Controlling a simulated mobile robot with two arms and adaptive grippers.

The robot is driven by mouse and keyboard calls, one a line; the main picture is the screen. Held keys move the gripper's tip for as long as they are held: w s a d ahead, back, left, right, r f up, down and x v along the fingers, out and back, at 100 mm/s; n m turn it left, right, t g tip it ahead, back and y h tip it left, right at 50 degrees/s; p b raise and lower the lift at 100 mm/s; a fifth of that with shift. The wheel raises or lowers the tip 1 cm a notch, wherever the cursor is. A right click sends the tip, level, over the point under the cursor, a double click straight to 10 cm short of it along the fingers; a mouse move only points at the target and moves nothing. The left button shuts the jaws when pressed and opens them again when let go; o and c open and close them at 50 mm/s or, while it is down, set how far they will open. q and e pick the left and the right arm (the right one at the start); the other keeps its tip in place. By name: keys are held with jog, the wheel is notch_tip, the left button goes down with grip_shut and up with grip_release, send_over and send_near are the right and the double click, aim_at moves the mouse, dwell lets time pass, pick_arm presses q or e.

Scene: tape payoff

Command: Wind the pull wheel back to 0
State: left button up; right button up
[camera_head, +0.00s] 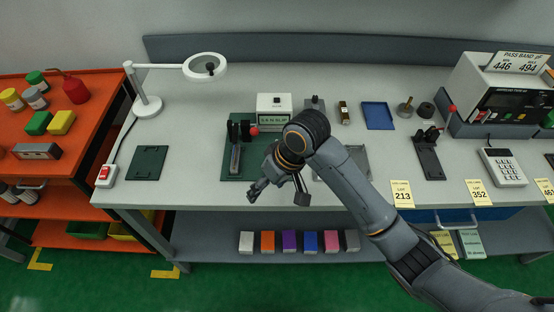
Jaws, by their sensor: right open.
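My right gripper (277,194) is open and empty, pointing down and left over the front edge of the bench. Its arm comes in from the lower right. Behind it, a dark green plate (231,172) carries a black fixture (236,157) with a red ball knob (254,131). A white box (274,101) with a green-lettered label stands just behind. A grey plate (357,158) is partly covered by my right arm. I cannot make out a pull wheel or its scale; my arm hides part of this area. My left gripper is out of view.
A magnifier lamp (205,67) and dark green mat (148,162) are at left. A blue tray (378,115), black lever device (428,158), keypad (503,167) and instrument (505,95) are at right. Colored boxes (289,241) line the lower shelf. An orange cart (75,150) stands left.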

jog(key=w+d+r+h, duration=0.2)
jog(key=w+r+h, duration=0.2)
jog(key=w+r, duration=0.6)
jog(key=shift+g, duration=0.3)
jog(key=f+p, duration=0.1)
jog(key=f, duration=0.3)
jog(key=f+p, duration=0.1)
jog(key=f, duration=0.7)
jog(key=shift+s+d+f+p, duration=0.1)
jog(key=shift+s+f+p, duration=0.2)
jog(key=shift+s+p, duration=0.1)
jog(key=c, duration=1.1)
jog(key=shift+c, duration=0.2)
